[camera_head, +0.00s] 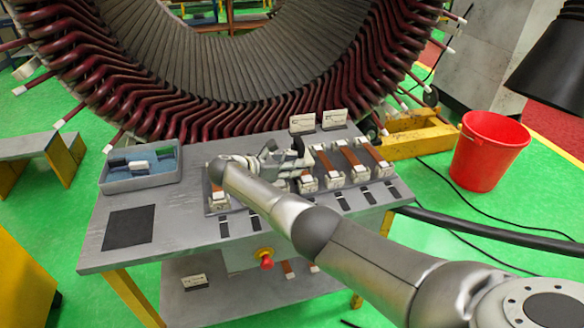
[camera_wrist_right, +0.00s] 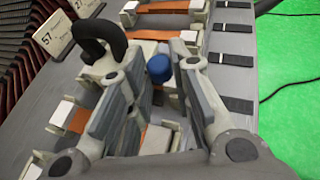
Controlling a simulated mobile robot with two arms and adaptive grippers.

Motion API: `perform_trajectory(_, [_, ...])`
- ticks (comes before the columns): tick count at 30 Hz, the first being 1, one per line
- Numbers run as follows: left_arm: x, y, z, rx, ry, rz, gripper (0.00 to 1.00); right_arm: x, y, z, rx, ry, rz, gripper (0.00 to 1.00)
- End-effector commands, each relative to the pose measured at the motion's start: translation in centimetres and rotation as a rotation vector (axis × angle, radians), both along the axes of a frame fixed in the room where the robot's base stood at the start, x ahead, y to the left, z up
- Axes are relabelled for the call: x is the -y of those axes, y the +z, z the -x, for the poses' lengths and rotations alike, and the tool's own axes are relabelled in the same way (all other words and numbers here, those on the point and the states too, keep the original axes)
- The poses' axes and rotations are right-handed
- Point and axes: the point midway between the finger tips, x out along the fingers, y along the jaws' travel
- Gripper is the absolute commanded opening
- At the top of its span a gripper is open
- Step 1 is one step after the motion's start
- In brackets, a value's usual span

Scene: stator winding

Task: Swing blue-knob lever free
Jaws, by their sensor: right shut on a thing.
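The blue knob (camera_wrist_right: 159,68) shows in the right wrist view between the two fingers of my right gripper (camera_wrist_right: 156,66), which is shut on it. The lever under the knob is mostly hidden by the fingers. In the head view my right gripper (camera_head: 290,161) is over the row of copper-coloured bars and pale clamps on the table, and its fingers and wrist hide the knob. My left gripper is in neither view.
The grey table (camera_head: 112,260) also holds a grey-blue bin (camera_head: 140,182), a dark square pad (camera_head: 129,227) and number cards (camera_head: 303,122). The large stator (camera_head: 90,90) stands close behind. A red button (camera_head: 266,260) is at the front; a red bucket (camera_head: 487,150) stands right.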

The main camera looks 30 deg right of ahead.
Motion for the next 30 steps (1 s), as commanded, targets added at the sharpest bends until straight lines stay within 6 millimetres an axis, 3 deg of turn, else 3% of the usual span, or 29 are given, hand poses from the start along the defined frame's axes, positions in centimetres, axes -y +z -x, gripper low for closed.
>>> perform_trajectory(7, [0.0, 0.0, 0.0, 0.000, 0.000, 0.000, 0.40, 0.1, 0.0, 0.1, -0.001, -0.002, -0.001, 0.00])
perform_trajectory(8, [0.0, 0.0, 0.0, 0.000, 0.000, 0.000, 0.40, 0.1, 0.0, 0.1, -0.001, -0.002, -0.001, 0.23])
perform_trajectory(12, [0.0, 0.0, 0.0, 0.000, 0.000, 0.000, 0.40, 0.1, 0.0, 0.1, -0.001, -0.002, -0.001, 0.41])
perform_trajectory(23, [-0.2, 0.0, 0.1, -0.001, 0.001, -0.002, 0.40, -0.2, 0.1, 0.0, 0.000, 0.000, -0.001, 0.42])
perform_trajectory(30, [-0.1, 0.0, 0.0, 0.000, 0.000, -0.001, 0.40, -3.6, 1.4, 0.4, 0.002, 0.002, -0.003, 0.42])
